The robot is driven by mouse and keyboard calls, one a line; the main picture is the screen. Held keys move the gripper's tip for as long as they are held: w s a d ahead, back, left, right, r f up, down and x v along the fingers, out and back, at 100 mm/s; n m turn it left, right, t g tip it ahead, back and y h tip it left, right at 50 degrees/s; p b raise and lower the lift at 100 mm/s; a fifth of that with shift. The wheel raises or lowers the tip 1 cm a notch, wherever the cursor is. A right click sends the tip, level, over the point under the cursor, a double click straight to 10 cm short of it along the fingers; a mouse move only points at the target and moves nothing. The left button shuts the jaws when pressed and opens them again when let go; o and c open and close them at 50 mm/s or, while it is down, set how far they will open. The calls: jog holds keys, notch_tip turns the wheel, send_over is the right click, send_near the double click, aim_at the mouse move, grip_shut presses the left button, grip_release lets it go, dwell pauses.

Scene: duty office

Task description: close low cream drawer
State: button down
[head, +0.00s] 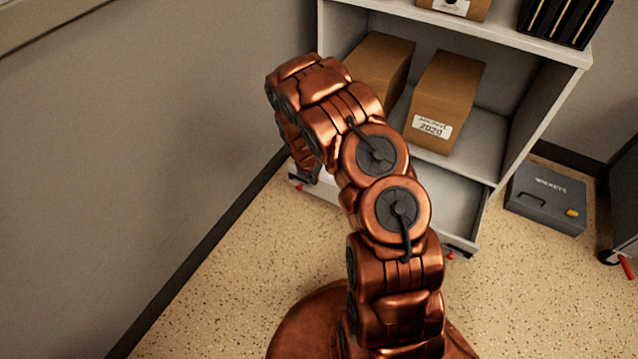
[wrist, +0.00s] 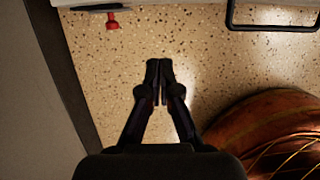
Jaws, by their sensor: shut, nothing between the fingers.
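The low cream drawer (head: 452,205) is at the bottom of the shelf unit in the head view. It looks pulled out, with its bare inside showing below the lowest shelf; my arm covers much of its left part and front. In the wrist view a dark bar handle (wrist: 275,27) shows at the top right, by a pale edge along the top of the picture. My gripper (wrist: 159,62) is shut and empty over the speckled floor, apart from the handle and to its left.
The shelf unit (head: 577,55) holds cardboard boxes (head: 440,95) and dark binders (head: 565,18). A grey case (head: 546,198) lies on the floor to its right. A wall (head: 150,130) stands close on the left. A red caster lever (wrist: 112,20) shows at the unit's base.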

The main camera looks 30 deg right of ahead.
jog(key=w+d+f+b, duration=0.3)
jog(key=d+f+b, duration=0.2)
jog(key=f, duration=0.4)
jog(key=shift+d+b, duration=0.15)
jog(key=shift+b, duration=0.65)
jog(key=shift+w, duration=0.1)
